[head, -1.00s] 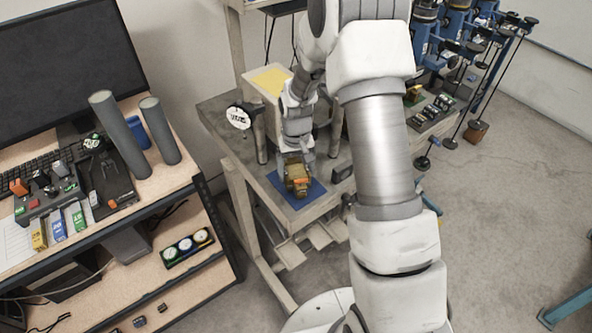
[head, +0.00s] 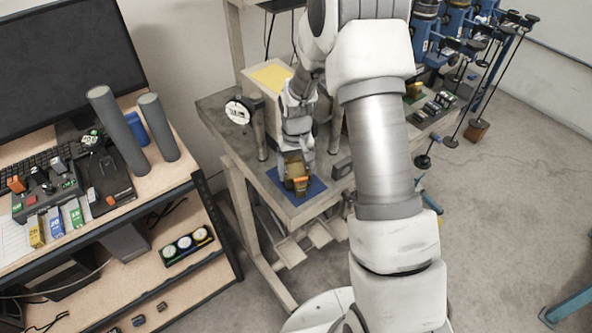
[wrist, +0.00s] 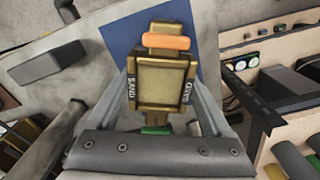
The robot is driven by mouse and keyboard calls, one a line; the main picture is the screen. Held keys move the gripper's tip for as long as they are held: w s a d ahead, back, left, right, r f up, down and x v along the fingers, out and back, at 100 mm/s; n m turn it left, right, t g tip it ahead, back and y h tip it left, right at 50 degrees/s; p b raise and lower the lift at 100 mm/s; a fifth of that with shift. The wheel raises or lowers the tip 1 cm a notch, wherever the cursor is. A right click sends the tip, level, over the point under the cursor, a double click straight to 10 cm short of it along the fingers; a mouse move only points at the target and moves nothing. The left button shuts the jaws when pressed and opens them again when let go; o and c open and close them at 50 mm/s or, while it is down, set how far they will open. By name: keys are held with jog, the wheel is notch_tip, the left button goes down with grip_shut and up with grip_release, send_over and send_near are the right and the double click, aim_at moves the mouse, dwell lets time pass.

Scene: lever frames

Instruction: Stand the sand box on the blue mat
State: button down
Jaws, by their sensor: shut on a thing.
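The sand box (head: 296,168) is a brass-coloured box with an orange part. In the wrist view the box (wrist: 160,85) has SAND lettering on both sides and a green part near my gripper's base. My gripper (head: 298,160) is shut on it, with a finger along each side. The blue mat (head: 316,188) lies under the box on the table's near corner. It also shows behind the box in the wrist view (wrist: 118,42). I cannot tell whether the box touches the mat; the box hides much of it.
The mat's table (head: 225,125) carries a beige machine with a yellow top (head: 271,77) and a round dial (head: 238,112). A dark block (head: 341,169) sits close to the mat's right. A desk with grey cylinders (head: 118,130) stands at the left. Open floor lies to the right.

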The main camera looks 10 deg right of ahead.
aim_at(296, 170)
jog(key=shift+s+f, duration=0.15)
jog(key=shift+f, duration=0.5)
grip_release()
jog(key=s+r+t+b, duration=0.1)
jog(key=s+r, duration=0.1)
jog(key=r, duration=1)
jog(key=s+r, duration=0.3)
jog(key=r, duration=0.9)
jog(key=s+r+t, duration=0.2)
jog(key=s+r, duration=0.1)
jog(key=s, duration=0.6)
jog(key=s+r+t, duration=0.2)
jog(key=s+r, duration=0.1)
jog(key=s, duration=0.7)
jog(key=shift+t, duration=0.3)
